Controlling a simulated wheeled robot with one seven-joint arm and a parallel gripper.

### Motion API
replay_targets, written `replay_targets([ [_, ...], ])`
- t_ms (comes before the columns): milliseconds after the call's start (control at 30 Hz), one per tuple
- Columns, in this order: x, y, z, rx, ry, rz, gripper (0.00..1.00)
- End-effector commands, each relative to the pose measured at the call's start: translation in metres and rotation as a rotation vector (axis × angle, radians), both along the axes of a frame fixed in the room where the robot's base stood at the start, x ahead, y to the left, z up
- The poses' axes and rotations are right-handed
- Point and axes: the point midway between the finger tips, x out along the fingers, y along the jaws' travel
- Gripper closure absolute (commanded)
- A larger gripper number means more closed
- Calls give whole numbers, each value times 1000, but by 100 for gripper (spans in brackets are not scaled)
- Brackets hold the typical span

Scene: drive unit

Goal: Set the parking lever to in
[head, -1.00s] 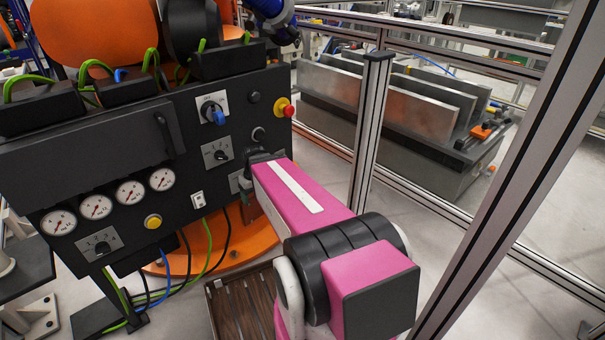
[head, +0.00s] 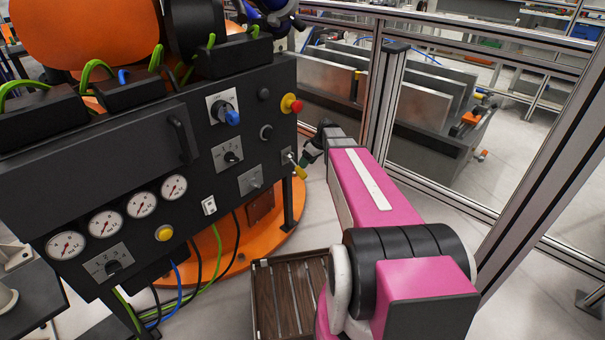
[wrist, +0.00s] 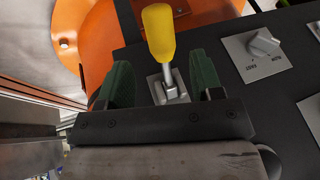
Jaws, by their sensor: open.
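The parking lever appears to be the small lever with a yellow handle (head: 301,172) and metal shaft, at the right edge of the black panel. In the wrist view its yellow handle (wrist: 158,32) points toward the top of the picture, and its shaft rises from a small light plate (wrist: 168,92). My gripper (wrist: 162,80) is open, with one green finger on each side of the shaft and a gap visible on both sides. In the head view my gripper (head: 309,154) is at the lever, partly hidden by my arm. The lever's position markings are not readable.
The black panel (head: 85,150) carries a blue-handled switch (head: 231,117), a red knob (head: 291,103), rotary knobs, gauges (head: 108,224) and a yellow button (head: 164,233). A grey knob (wrist: 264,42) sits near the lever. An aluminium frame post (head: 383,105) stands right of my arm.

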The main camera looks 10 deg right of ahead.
Motion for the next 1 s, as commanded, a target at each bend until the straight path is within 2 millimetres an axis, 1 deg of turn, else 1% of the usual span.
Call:
replay_targets([
  [33, 2, 4, -10, 1, 2, 0, 40],
  [200, 4, 17, -36, -1, 2, 0, 40],
  [400, 6, 27, -56, -1, 1, -1, 40],
  [567, 6, 30, -63, -1, 2, -2, 40],
  [833, 6, 31, -63, -1, 1, -2, 40],
  [867, 6, 31, -63, -1, 1, -2, 50],
  [900, 6, 31, -63, -1, 1, -2, 63],
  [967, 6, 31, -63, -1, 1, -2, 82],
  [1000, 6, 31, -63, -1, 1, -2, 95],
])
